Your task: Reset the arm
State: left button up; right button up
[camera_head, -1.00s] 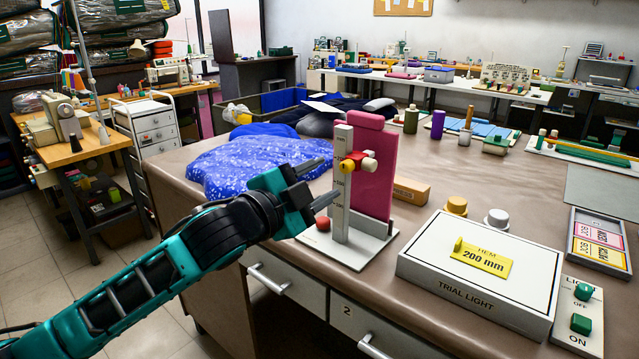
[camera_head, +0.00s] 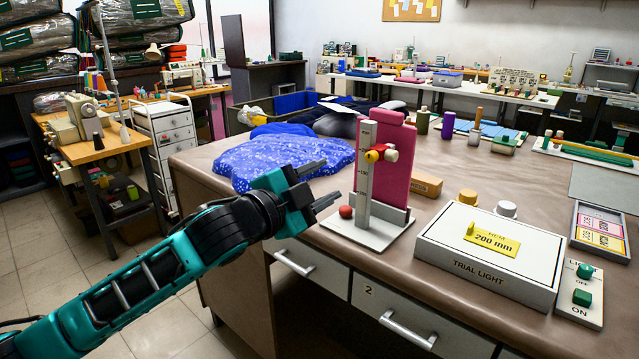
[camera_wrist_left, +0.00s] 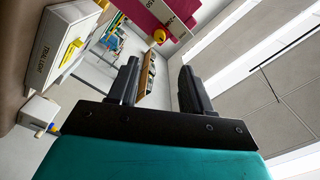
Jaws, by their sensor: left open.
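My left gripper (camera_head: 328,182) is open and empty. In the head view it appears in front of the table's left part, left of the hem gauge stand (camera_head: 366,180). My right gripper is in neither view.
A white trial light box (camera_head: 490,262) with a 200 mm card stands right of the gauge, beside a switch panel (camera_head: 578,292). Blue patterned fabric (camera_head: 270,160) lies on the brown table behind the gripper. Open floor (camera_head: 45,240) shows at the left.

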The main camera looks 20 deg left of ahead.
pick_arm(q)
jog(key=s+d+f+n+g+y, duration=0.1)
jog(key=s+f+n, duration=0.3)
jog(key=f, duration=0.6)
jog(key=s+f+n+g+y, duration=0.1)
jog(key=s+f+n+g, duration=0.1)
jog(key=s+f, duration=0.5)
jog(key=s+d+f+n+g+y, duration=0.1)
jog(key=s+f+n, duration=0.2)
jog(key=f, duration=0.9)
jog(key=s+f+n+g+y, duration=0.1)
jog(key=s+f+n+g, duration=0.1)
jog(key=s+f, duration=0.6)
jog(key=shift+s+a+n, duration=0.2)
jog(key=shift+s+n, duration=0.7)
jog(key=shift+s, duration=0.15)
